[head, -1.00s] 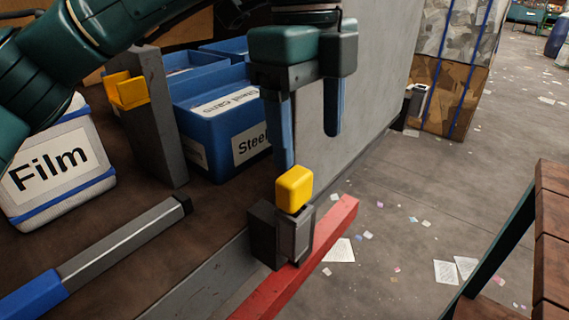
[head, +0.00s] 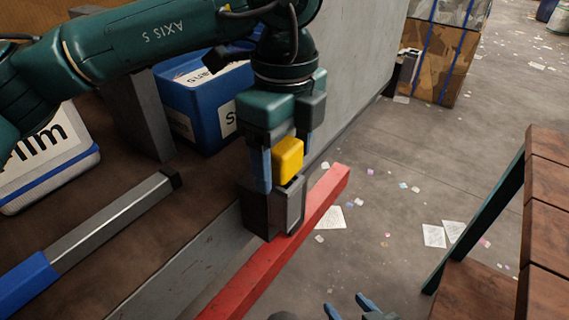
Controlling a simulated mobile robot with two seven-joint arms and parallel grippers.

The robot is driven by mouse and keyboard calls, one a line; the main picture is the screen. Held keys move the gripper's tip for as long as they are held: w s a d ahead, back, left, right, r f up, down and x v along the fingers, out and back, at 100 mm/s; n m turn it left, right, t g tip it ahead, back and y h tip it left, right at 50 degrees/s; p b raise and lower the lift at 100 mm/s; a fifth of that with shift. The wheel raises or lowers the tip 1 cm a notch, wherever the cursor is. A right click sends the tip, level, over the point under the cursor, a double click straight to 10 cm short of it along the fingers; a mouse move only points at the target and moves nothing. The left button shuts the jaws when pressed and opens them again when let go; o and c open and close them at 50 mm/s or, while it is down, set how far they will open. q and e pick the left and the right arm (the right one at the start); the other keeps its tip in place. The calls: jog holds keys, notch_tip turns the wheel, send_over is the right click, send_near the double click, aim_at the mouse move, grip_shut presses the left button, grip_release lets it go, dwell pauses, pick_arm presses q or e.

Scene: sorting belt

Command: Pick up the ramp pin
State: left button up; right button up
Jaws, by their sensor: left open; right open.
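The ramp pin (head: 288,160) shows as a yellow block-shaped head above a dark grey bracket (head: 258,210) at the red bar; whatever is below the head is hidden in the bracket. My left gripper (head: 284,170) points down over it, open. One blue finger is on the left side of the yellow head, and the other is partly hidden behind its right side. I cannot tell whether the fingers touch it. My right gripper (head: 347,303) is at the bottom edge, with two blue fingertips apart and nothing seen between them.
The red bar (head: 255,280) runs diagonally along the brown surface's edge. A blue-handled grey bar (head: 110,225) lies left. A film bin (head: 60,175), a grey post (head: 137,115) and a blue bin (head: 190,110) stand behind.

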pick_arm(q)
jog(key=shift+f, duration=1.2)
jog(key=shift+r, duration=0.1)
jog(key=c, duration=1.3)
jog(key=shift+o, duration=0.2)
notch_tip(320, 180, up, 12)
jog(key=shift+f, duration=0.25)
jog(key=s+d+b, duration=0.1)
jog(key=s+d, duration=0.9)
jog(key=d, duration=0.4)
jog(key=shift+s+d+r+b, duration=0.2)
jog(key=shift+s+d+b, duration=0.05)
jog(key=shift+d+b, duration=0.1)
pick_arm(e)
jog(key=shift+w+f, duration=0.1)
jog(key=shift+f, duration=0.25)
pick_arm(q)
jog(key=shift+r, duration=0.1)
notch_tip(320, 180, up, 12)
jog(key=p, duration=0.9)
pick_arm(e)
jog(key=shift+n+g+h, duration=0.3)
jog(key=shift+g+h, duration=0.1)
jog(key=r, duration=0.1)
jog(key=d+r, duration=0.1)
jog(key=r, duration=0.2)
jog(key=shift+s+d, duration=0.25)
jog(key=shift+s, duration=0.05)
